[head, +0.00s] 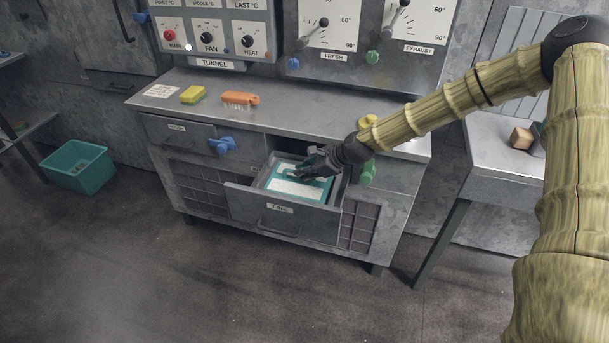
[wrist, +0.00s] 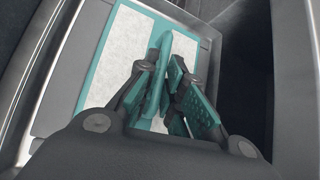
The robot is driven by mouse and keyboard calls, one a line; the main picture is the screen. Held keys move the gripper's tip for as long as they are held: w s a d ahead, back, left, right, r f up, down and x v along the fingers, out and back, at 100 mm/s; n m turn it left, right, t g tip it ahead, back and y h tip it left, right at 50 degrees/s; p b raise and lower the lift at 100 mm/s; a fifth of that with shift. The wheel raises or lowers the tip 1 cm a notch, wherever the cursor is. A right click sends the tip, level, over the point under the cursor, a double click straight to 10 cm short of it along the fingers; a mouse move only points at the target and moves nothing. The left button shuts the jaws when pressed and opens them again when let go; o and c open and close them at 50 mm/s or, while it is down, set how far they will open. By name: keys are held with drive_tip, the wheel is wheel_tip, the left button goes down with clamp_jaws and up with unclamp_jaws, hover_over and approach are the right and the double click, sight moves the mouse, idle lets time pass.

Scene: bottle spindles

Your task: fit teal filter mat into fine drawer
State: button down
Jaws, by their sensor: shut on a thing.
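The fine drawer (head: 262,213), labelled "FINE", is pulled open at the front of the grey cabinet. The teal filter mat (head: 289,187) has a teal border and pale white panels, and lies within the drawer's walls in the head view. In the wrist view the mat (wrist: 128,66) appears inside a grey frame, with a teal upright grip piece across its middle. My gripper (head: 314,170) is over the drawer from the right, its teal-padded fingers (wrist: 172,82) shut on that grip piece. The fingers hide part of the mat; whether it lies fully flat I cannot tell.
The counter (head: 300,118) above holds a yellow-green sponge (head: 193,95) and an orange brush (head: 240,99). A blue knob (head: 222,145) is left of the drawer, a green one (head: 367,173) right. A teal bin (head: 77,167) stands on the floor left. Floor in front is clear.

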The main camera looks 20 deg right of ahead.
drive_tip(key=shift+f, duration=0.6)
drive_tip(key=c, duration=1.5)
unclamp_jaws()
drive_tip(key=shift+c, duration=0.2)
drive_tip(key=v, duration=1.2)
drive_tip(key=shift+r+p, duration=0.15)
drive_tip(key=shift+p, duration=0.2)
